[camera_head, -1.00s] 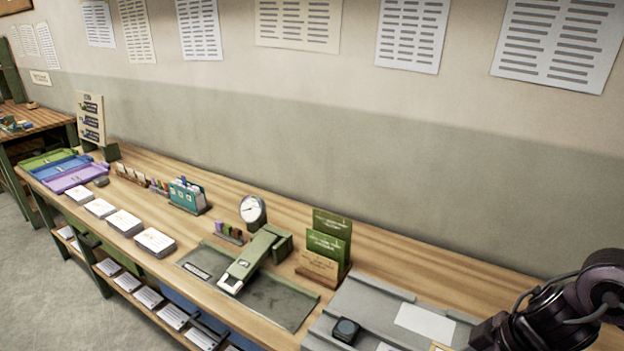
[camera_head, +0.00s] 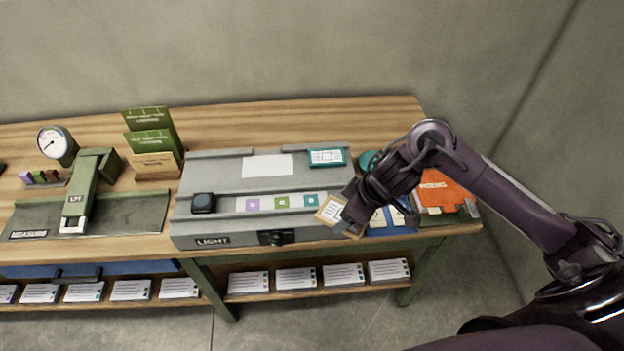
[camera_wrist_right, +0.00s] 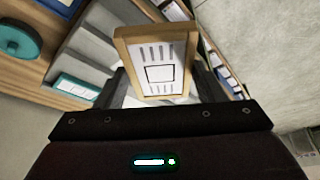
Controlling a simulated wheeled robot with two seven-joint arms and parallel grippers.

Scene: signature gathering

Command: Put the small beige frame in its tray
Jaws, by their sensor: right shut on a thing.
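The small beige frame (camera_head: 331,210) has a tan border around a white printed card. My right gripper (camera_head: 346,208) is shut on it, above the front right corner of the grey LIGHT unit. In the right wrist view the frame (camera_wrist_right: 158,62) stands up between the fingers with its printed face toward the camera. Whether it touches the unit's surface is unclear. A tray for the beige frame cannot be made out in the current views. My left gripper is out of view.
The grey LIGHT unit (camera_head: 222,226) bears a dark square device (camera_head: 203,203), colored squares and a teal-framed card (camera_head: 327,157). Blue cards and an orange folder (camera_head: 447,190) lie to the right. A green stand (camera_head: 88,185) and dial (camera_head: 57,145) stand left.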

